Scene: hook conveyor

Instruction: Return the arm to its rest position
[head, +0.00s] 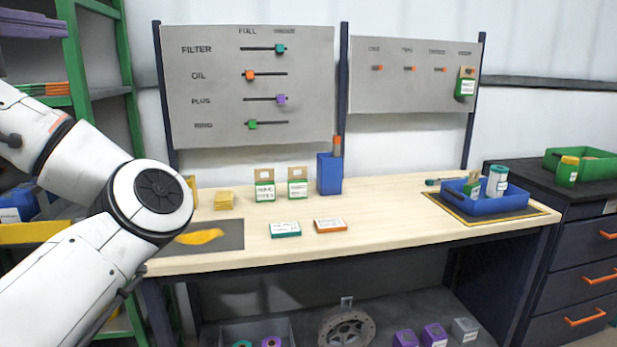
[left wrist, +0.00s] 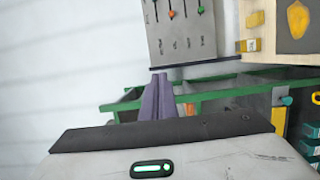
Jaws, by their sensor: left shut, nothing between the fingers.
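My left arm comes in from the left in the head view, with its elbow bent in front of the bench's left end. My left gripper (left wrist: 159,80) shows in the left wrist view, its two fingers together and empty. It is clear of the bench, and the green shelf frame (left wrist: 200,97) lies behind it in that view. My right gripper is in neither view.
The wooden workbench (head: 395,215) carries small boxes, a blue bin (head: 329,174) and a blue tray (head: 487,205). Two grey boards (head: 215,115) stand behind. A green shelf rack (head: 76,75) is close to my left arm. A dark drawer cabinet (head: 575,240) stands right.

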